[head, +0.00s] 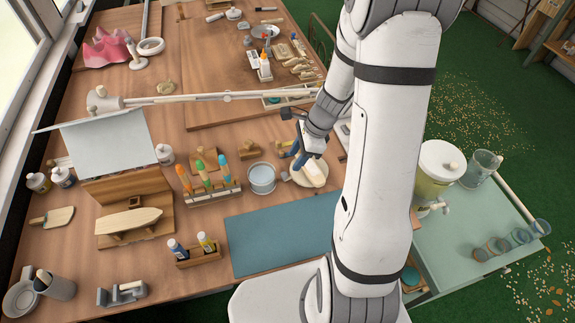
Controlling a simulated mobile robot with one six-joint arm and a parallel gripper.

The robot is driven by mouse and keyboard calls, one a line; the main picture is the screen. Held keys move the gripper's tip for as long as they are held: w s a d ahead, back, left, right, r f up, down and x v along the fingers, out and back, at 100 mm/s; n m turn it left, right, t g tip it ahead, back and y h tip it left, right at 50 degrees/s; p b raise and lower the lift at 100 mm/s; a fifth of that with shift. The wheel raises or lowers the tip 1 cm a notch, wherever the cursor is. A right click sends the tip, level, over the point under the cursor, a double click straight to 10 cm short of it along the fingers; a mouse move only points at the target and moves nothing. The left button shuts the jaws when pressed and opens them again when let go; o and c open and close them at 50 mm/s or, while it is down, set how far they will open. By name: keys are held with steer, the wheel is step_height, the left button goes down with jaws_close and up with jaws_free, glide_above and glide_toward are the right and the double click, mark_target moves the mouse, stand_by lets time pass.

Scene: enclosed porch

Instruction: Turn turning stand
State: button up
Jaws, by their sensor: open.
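The turning stand (318,186) is a small round pale disc on the wooden workbench, just right of the clear round container. A pale wooden piece (314,172) appears to lie on it. My gripper (298,166) points down at the stand's upper left edge, with dark blue fingers. It is open. I cannot tell whether a finger touches the stand or the piece. My arm's links hide the bench to the right of the stand, and the gripper covers part of the stand's far side.
A clear round container (262,179) stands close left of the stand. A rack of colored bottles (213,191) is further left, and a blue mat (277,231) lies in front. Small wooden blocks (250,149) sit behind. A lamp arm (215,97) crosses the bench. The mat is clear.

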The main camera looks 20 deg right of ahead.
mark_target(286, 174)
steer(key=x, duration=0.7)
steer(key=shift+s+b, duration=0.1)
steer(key=shift+b, duration=0.3)
steer(key=shift+r, duration=0.1)
steer(key=shift+c, duration=0.5)
jaws_close()
steer(key=shift+d, duration=0.1)
